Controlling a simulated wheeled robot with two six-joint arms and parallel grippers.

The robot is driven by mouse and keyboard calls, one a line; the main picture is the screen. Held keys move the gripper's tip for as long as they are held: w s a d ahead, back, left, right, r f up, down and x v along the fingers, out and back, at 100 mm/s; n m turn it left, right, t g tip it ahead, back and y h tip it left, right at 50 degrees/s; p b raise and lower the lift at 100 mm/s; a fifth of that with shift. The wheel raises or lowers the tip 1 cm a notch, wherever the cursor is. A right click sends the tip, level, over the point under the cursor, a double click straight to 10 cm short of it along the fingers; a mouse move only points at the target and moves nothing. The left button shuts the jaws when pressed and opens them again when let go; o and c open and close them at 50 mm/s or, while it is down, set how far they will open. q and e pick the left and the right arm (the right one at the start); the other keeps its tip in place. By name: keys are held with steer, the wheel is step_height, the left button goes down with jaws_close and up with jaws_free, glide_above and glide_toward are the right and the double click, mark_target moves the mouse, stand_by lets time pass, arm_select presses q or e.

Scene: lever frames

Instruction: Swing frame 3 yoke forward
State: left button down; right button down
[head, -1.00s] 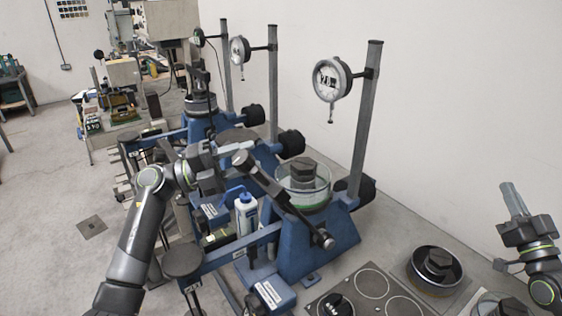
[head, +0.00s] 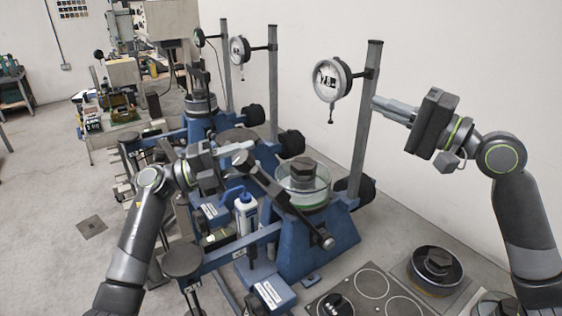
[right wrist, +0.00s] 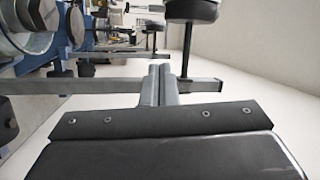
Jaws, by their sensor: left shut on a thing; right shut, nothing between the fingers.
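Several blue lever frames stand in a row, and the nearest one (head: 318,250) is in front of me. Its dark yoke (head: 282,200) slants from a black knob at upper left to a round end at lower right, beside a clear dish (head: 320,190) with a dark hex block (head: 302,170). I cannot read which frame is number 3. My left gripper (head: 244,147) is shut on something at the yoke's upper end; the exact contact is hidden. My right gripper (head: 378,103) is shut and empty beside the grey post. Its closed fingers (right wrist: 160,84) show in the right wrist view.
The upright post (head: 363,130) carries a dial gauge (head: 330,80) close to my right gripper. A white bottle (head: 246,214) stands near the yoke. A plate with round recesses (head: 345,284) and a dark dish (head: 460,275) lie at lower right. A wall is behind.

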arm_select(q)
steer(key=shift+r, duration=0.1)
arm_select(e)
steer(key=a+f+g+h, duration=0.1)
steer(key=a+f+g, duration=0.35)
steer(key=f, duration=0.45)
steer(key=s+a+r+n+g+h, duration=0.1)
steer(key=s+a+r+n+g, duration=0.25)
steer(key=s+r+n, duration=0.4)
glide_above(272, 189)
steer(key=w+d, duration=0.2)
steer(key=shift+g, duration=0.3)
steer(key=f, duration=0.4)
steer(key=shift+d+f, duration=0.2)
steer(key=shift+f, duration=0.05)
steer(key=shift+s+a+f, duration=0.35)
steer(key=shift+a+f, duration=0.05)
steer(key=shift+a, duration=0.05)
steer(key=shift+a, duration=0.1)
